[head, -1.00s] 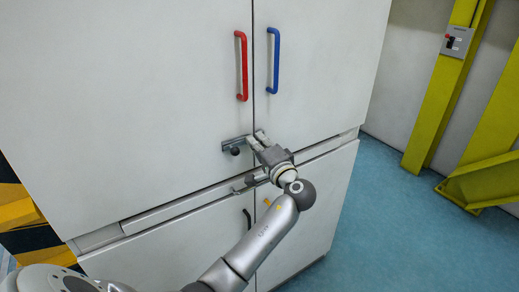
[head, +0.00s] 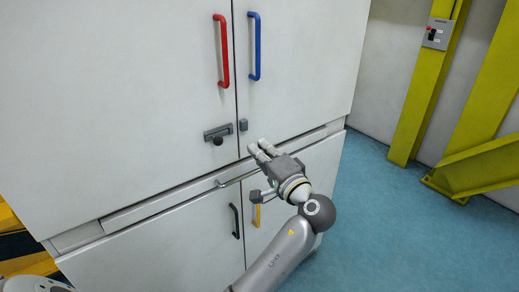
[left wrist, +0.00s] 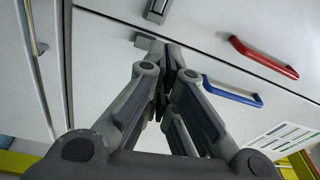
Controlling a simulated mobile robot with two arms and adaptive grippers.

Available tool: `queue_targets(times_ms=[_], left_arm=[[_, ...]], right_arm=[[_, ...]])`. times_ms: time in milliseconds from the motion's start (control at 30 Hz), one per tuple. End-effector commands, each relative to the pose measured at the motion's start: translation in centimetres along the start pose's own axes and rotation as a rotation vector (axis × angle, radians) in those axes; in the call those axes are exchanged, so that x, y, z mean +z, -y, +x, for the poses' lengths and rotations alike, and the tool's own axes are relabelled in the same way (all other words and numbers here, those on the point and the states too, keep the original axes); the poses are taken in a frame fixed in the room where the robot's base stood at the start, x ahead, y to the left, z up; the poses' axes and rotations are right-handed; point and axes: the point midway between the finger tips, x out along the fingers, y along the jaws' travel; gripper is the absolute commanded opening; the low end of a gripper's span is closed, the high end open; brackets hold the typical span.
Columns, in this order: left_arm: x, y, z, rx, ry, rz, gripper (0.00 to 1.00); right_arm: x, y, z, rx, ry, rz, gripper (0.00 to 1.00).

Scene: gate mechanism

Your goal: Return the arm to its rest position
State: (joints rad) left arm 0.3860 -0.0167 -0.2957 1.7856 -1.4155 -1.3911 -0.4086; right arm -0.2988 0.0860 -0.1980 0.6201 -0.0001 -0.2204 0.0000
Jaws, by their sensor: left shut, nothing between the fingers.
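My left gripper (head: 257,149) is shut and empty in front of the cabinet (head: 140,90), below and right of the latch. In the left wrist view its fingers (left wrist: 176,65) are together with nothing between them. The grey sliding latch (head: 217,134) with a dark knob is on the left upper door. A small grey catch (head: 243,125) is on the right upper door, with a gap between it and the latch. The latch (left wrist: 157,10) also shows at the top of the left wrist view, cut by the edge. My right gripper is not in view.
The upper doors carry a red handle (head: 221,50) and a blue handle (head: 254,47); both look closed. Lower doors have a black handle (head: 235,220) and a yellow handle (head: 256,215), close to my wrist. Blue floor (head: 400,235) is free at right, before yellow beams (head: 425,85).

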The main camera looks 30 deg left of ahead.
Motion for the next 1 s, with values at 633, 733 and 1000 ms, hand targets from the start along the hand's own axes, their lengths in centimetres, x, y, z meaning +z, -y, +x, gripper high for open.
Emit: queue_targets(times_ms=[633,733,1000], left_arm=[[-1.4,-8.2,-0.1,0.124,-0.105,0.093,0.00],[-1.6,-15.5,-0.8,0.248,-0.186,0.151,0.00],[3.2,-35.0,-6.3,0.636,-0.320,0.227,0.00]], right_arm=[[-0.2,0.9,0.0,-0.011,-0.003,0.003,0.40],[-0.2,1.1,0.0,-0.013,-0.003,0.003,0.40],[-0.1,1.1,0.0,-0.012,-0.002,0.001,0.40]])
